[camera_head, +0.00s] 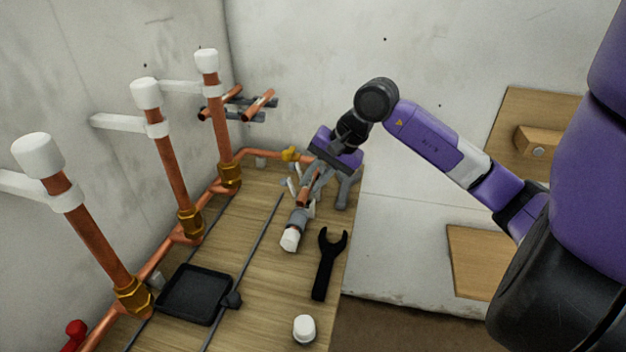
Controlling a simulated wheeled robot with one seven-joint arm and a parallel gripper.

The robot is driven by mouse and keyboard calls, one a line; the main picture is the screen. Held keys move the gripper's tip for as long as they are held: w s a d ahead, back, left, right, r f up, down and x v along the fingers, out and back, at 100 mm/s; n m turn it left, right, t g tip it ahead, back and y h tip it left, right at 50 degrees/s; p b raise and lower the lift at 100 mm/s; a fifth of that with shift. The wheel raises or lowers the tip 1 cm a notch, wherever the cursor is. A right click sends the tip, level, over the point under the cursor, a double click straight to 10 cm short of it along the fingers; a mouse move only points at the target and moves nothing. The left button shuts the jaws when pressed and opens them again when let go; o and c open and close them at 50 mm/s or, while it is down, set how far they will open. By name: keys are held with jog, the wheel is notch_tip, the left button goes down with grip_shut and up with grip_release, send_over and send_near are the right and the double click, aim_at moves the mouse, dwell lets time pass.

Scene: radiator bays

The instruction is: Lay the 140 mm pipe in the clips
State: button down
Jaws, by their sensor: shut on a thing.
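My gripper (322,179) points down over the far right part of the wooden bench and is shut on a short copper pipe (304,194). The fingers and grey parts around them hide much of the pipe. A grey part (298,216) and a white end piece (290,239) lie in line with the pipe towards the front; I cannot tell if they are joined to it. Small pale upright pieces (293,187) stand just left of the pipe and may be clips. I cannot tell whether the pipe touches them.
Three upright copper pipes with white caps (176,180) stand along the left wall. A black wrench (327,264), a black tray (194,294) and a white cap (304,328) lie on the bench (265,290). A wall rack (238,115) holds copper pieces at the back. A yellow valve (291,154) is behind.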

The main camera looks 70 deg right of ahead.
jog(key=shift+f+b, duration=1.25)
jog(key=shift+b, duration=0.4)
jog(key=c, duration=1.2)
grip_release()
jog(key=shift+c, duration=0.2)
jog(key=v, duration=0.7)
jog(key=shift+s+r, duration=0.2)
jog(key=shift+r, duration=0.15)
